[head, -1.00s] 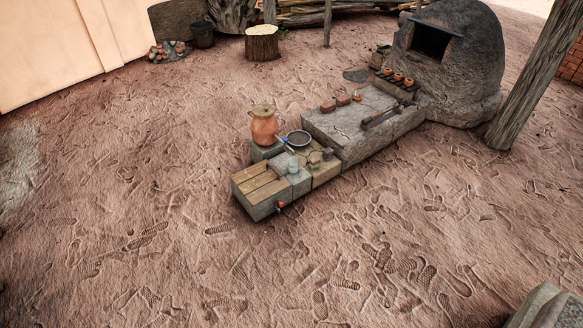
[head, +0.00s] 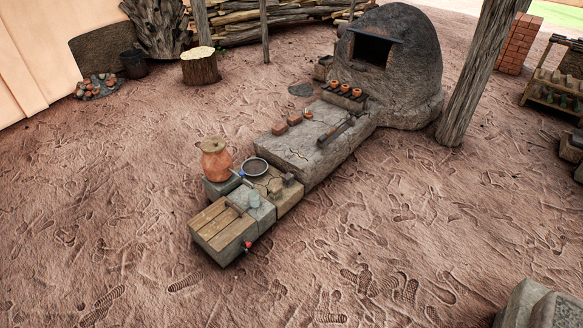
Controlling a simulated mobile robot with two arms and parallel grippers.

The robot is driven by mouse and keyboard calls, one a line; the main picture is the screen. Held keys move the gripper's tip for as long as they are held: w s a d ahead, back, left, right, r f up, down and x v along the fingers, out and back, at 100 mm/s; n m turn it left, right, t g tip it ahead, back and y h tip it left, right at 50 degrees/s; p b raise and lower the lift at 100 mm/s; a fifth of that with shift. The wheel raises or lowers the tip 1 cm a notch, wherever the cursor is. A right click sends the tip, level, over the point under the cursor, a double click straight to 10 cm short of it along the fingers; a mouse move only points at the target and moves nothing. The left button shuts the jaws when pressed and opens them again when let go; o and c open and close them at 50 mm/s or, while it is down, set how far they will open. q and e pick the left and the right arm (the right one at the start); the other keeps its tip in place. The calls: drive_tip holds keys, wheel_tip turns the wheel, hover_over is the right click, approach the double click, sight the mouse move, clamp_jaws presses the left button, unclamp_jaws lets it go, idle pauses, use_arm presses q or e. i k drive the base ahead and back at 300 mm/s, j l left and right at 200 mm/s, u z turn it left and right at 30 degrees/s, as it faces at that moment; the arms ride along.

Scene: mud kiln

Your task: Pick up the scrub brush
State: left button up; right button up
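I cannot clearly make out a scrub brush. Several small items sit on the low stone-and-wood washing bench (head: 213,224). Neither of my grippers is in view.
A clay pot (head: 215,163) and a round dark pan (head: 255,167) stand at the bench's back. A long stone slab (head: 300,150) runs from it to the domed kiln (head: 405,80). A wooden post (head: 478,75) stands right. Open ground lies in front.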

sight(276, 191)
drive_tip(key=i+u, duration=0.15)
drive_tip(key=u, duration=0.45)
drive_tip(key=i+l+u, duration=0.4)
drive_tip(key=l, duration=0.3)
drive_tip(key=i+l+u, duration=0.2)
drive_tip(key=i+l, duration=0.15)
drive_tip(key=i+l+u, duration=0.15)
drive_tip(key=l, duration=0.3)
